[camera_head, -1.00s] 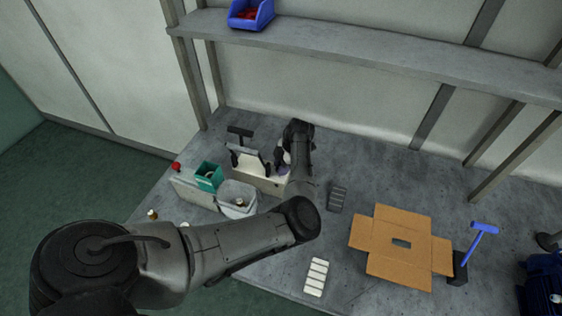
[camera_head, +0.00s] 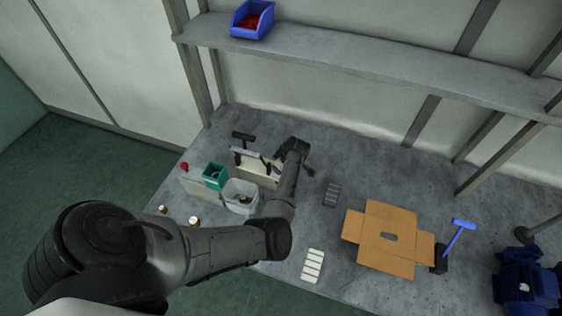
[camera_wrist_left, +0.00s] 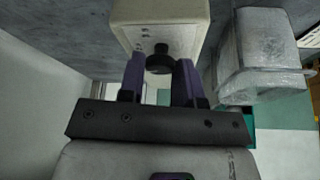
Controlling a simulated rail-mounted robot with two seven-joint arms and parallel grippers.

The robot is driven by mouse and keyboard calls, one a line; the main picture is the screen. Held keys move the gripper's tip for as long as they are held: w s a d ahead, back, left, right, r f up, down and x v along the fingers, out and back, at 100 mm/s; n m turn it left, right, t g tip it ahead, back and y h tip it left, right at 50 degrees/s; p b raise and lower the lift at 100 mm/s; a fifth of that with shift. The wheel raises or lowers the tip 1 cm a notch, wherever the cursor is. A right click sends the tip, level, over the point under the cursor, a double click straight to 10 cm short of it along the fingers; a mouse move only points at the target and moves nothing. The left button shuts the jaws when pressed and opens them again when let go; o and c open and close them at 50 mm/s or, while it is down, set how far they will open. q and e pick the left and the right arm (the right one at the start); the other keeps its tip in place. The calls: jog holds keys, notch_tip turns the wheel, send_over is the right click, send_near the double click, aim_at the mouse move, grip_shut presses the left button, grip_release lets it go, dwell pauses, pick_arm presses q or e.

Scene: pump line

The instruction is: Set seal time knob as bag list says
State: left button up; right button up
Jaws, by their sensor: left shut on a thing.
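The sealer, a pale box with a black lever on top, stands at the back left of the bench in the head view (camera_head: 268,183). In the left wrist view its pale face (camera_wrist_left: 158,22) carries small dark marks and a round black knob (camera_wrist_left: 160,60). My left gripper (camera_wrist_left: 160,68) has its two purple fingers on either side of this knob and is shut on it. In the head view my left wrist hangs beside the sealer's right end, and the arm hides the knob. I cannot read the knob's setting. No readable bag list shows. My right gripper is not in view.
A teal bin (camera_head: 214,176) and a clear tub (camera_head: 240,196) stand close in front of the sealer. A red button (camera_head: 184,166) is at the left. An open cardboard box (camera_head: 385,262), a white strip (camera_head: 313,265) and a dark rack (camera_head: 331,194) lie to the right.

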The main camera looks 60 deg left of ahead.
pick_arm(q)
jog(key=m+t+p, duration=0.1)
jog(key=m+p, duration=0.1)
jog(key=m+t+p, duration=0.1)
jog(key=m+p, duration=0.1)
jog(key=m, duration=0.1)
jog(key=m+p, duration=0.2)
jog(key=shift+s+r+t, duration=0.25)
jog(key=shift+r+t, duration=0.1)
jog(key=shift+t, duration=0.05)
jog(key=m+t+p, duration=0.1)
jog(key=m+p, duration=0.2)
jog(key=m, duration=0.1)
jog(key=shift+f, duration=0.1)
jog(key=shift+f+m+t+h+p, duration=0.1)
jog(key=shift+m+t+h+p, duration=0.2)
jog(key=shift+m+t+p, duration=0.35)
jog(key=shift+s+m, duration=0.1)
jog(key=shift+m, duration=0.35)
jog(key=shift+f, duration=0.1)
jog(key=o, duration=0.9)
jog(key=p+v, duration=0.1)
jog(key=v, duration=1.2)
jog(key=shift+a+r+p, duration=0.1)
jog(key=shift+r+p, duration=0.3)
jog(key=shift+r, duration=0.05)
